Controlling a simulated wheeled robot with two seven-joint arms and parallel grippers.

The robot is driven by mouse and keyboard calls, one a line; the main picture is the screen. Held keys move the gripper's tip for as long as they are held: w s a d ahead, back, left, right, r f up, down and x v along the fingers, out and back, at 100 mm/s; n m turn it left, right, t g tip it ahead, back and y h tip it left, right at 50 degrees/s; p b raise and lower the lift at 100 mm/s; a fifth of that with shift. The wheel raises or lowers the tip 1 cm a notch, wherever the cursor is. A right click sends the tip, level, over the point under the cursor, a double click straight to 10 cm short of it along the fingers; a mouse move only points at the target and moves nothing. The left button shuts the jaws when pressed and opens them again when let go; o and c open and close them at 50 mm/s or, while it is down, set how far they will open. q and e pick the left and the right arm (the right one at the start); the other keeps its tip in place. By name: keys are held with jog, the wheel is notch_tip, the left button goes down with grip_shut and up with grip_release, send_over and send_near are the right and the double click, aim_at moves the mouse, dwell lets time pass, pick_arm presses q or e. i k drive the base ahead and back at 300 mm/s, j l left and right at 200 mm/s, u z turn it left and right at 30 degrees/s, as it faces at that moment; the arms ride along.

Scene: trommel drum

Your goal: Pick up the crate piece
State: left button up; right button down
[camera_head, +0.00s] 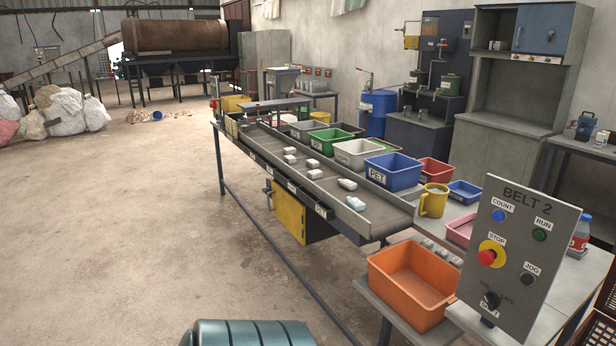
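I cannot make out for certain which thing is the crate piece. Several small pale pieces, one of them here (355,204), lie apart on the conveyor belt (330,190). A dark red, slatted crate-like object (602,325) is cut off at the lower right edge. An orange bin (413,283) stands on a low bench in front of the belt's end and looks empty. Neither of my grippers is in the picture.
A control panel (520,255) marked BELT 2 rises at the right. Labelled bins, including a blue PET bin (393,170), and a yellow mug (433,201) stand beside the belt. A teal ribbed object (250,333) is at the bottom. The floor at left is mostly clear.

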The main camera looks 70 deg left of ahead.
aim_at(314, 175)
jog(key=u, duration=2.35)
jog(key=i+l, duration=0.1)
jog(key=i, duration=0.65)
jog(key=i+l+u, duration=0.1)
jog(key=i, duration=0.6)
jog(key=i+l, duration=0.2)
jog(key=i, duration=0.55)
